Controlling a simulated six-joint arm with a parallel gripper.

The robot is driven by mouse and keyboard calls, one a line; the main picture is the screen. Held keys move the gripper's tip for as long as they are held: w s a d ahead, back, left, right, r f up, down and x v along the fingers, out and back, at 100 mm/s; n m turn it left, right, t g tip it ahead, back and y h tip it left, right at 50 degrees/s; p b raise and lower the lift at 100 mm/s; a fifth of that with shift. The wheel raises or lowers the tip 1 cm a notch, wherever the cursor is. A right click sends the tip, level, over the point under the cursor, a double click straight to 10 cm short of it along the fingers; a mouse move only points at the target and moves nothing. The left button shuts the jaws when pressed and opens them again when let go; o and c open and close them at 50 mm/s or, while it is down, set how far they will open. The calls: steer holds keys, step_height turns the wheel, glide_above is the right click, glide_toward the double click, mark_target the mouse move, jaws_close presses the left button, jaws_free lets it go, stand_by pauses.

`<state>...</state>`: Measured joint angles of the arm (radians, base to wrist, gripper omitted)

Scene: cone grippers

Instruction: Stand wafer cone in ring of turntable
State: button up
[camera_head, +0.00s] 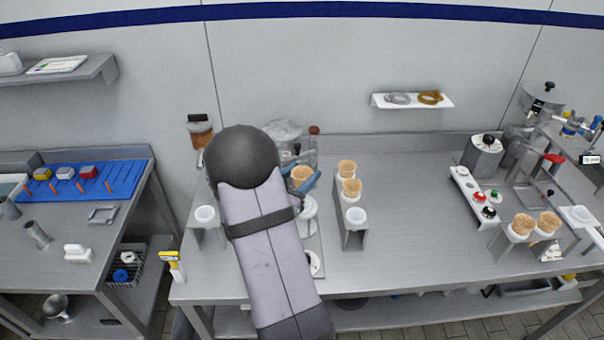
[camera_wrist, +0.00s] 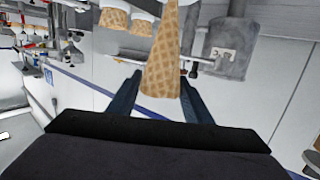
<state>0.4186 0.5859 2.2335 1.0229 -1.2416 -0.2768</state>
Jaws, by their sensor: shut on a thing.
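My gripper (camera_wrist: 160,98) is shut on a wafer cone (camera_wrist: 160,62), with one dark blue finger on each side. The wrist view is upside down; the cone's wide mouth is up and its narrow tip points down, running out of that frame. In the head view the held cone (camera_head: 302,174) shows just beyond my arm, beside a blue finger. A white round piece (camera_head: 308,208), perhaps the turntable's ring, stands below it, partly hidden by my arm. The cone appears above it and apart from it. I cannot tell whether they line up.
To the right, a stepped stand (camera_head: 355,237) has white cups, with cones in two of them. A white cup on a stand (camera_head: 205,215) is to the left. Machines stand behind my gripper. More cones (camera_head: 523,224) stand at the far right. The table's middle right is clear.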

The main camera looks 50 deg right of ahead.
steer(key=shift+f+b, duration=3.4)
steer(key=shift+f, duration=0.8)
steer(key=o, duration=0.8)
steer(key=shift+a, duration=0.15)
steer(key=b+v, duration=0.2)
steer(key=v, duration=0.5)
steer(key=shift+r, duration=0.1)
